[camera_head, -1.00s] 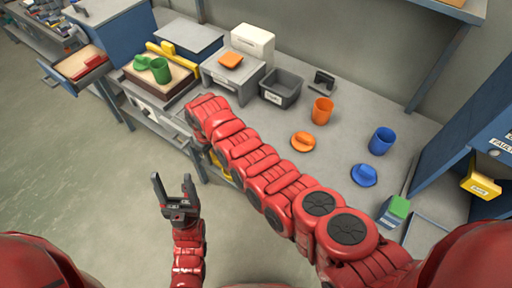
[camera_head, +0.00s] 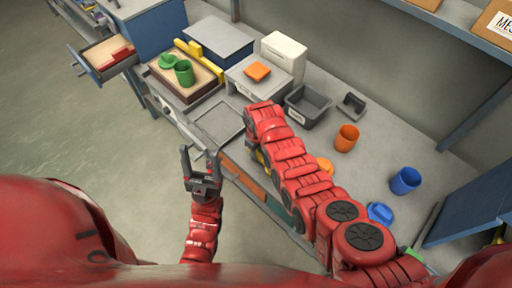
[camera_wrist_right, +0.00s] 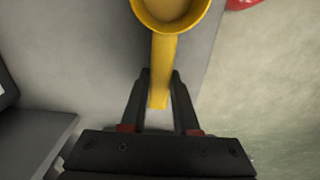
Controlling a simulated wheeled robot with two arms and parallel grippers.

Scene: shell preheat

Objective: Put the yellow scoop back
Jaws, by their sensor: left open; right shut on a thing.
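The yellow scoop (camera_wrist_right: 165,50) shows in the right wrist view, with its round bowl at the top edge and its handle pointing down between my fingers. My right gripper (camera_wrist_right: 160,88) is shut on that handle. In the head view only a small yellow part of the scoop (camera_head: 261,157) shows beside the end of my right arm, near the bench's front edge; my right gripper is mostly hidden there by the arm. My left gripper (camera_head: 201,162) is open and empty, in front of the bench at the left.
A shallow grey tray (camera_head: 240,137) lies on the bench. Behind it stand a box with a green cup (camera_head: 184,72), a yellow bar (camera_head: 202,63) and a grey bin (camera_head: 309,116). Orange (camera_head: 346,137) and blue (camera_head: 405,180) cups stand right. An open drawer (camera_head: 122,64) juts out left.

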